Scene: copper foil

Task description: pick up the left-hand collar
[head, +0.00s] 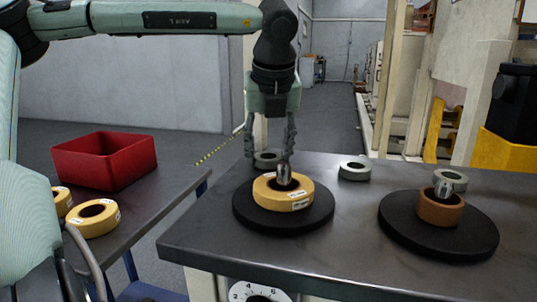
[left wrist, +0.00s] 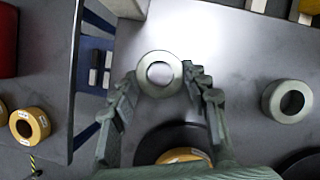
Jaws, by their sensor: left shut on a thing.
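The left-hand collar (head: 268,165) is a grey metal ring at the back of the dark table, behind the left disc. In the left wrist view the collar (left wrist: 144,77) sits between the two fingers, its hole facing the camera. My left gripper (head: 268,153) points down and is shut on this collar, one finger on each side. In the left wrist view the gripper (left wrist: 158,78) shows both fingers at the ring's rim. I cannot tell whether the collar touches the table. My right gripper is not in view.
A yellow roll (head: 265,193) lies on the left black disc (head: 243,214) around a metal spindle (head: 284,174). A copper-brown roll (head: 440,212) sits on the right disc (head: 472,237). Two other grey collars, a middle one (head: 354,173) and a right one (head: 458,182), stand apart. A red bin (head: 110,165) is left.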

